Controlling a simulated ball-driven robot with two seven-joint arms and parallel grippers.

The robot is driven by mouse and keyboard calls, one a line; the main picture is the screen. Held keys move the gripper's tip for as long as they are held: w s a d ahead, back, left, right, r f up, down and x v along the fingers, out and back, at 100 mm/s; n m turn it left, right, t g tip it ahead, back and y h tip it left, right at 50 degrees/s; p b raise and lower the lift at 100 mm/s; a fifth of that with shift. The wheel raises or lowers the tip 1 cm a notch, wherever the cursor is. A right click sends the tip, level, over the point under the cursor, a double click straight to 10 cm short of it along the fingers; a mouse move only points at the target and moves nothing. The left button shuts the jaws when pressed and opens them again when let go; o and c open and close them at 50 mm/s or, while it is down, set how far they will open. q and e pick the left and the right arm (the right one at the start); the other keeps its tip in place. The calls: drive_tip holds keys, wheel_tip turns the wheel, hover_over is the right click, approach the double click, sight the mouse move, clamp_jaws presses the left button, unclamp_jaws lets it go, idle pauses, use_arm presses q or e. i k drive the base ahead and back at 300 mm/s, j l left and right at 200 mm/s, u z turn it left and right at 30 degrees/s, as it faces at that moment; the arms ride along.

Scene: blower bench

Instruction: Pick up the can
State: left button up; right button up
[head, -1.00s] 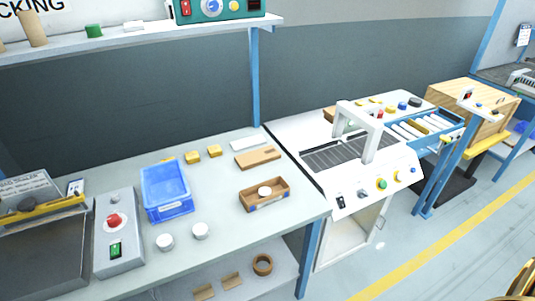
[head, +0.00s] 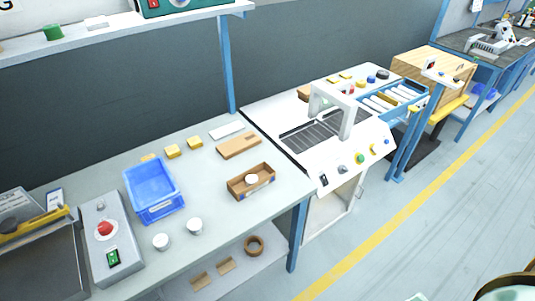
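No object is clearly recognisable as a can. Two small white round pieces, one at the left (head: 162,242) and one at the right (head: 195,226), stand near the front edge of the grey bench (head: 240,212). They could be small cans or caps; I cannot tell. A third white round piece (head: 252,179) sits in an open cardboard box (head: 265,184). A green cylinder (head: 53,33) stands on the upper shelf. Neither of my grippers is in view.
A blue bin (head: 153,190) and a grey control box with a red button (head: 105,230) stand on the bench. A white machine with an arch (head: 345,110) adjoins it at the right. A partly cut-off round object (head: 510,290) is at the bottom right. Floor is clear at right.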

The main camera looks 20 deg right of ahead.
sight(252, 179)
drive_tip(key=i+j+z, duration=0.1)
drive_tip(key=j+z, duration=0.25)
drive_tip(key=i+j+z, duration=0.1)
drive_tip(key=z, duration=0.25)
drive_tip(key=j+z, duration=0.35)
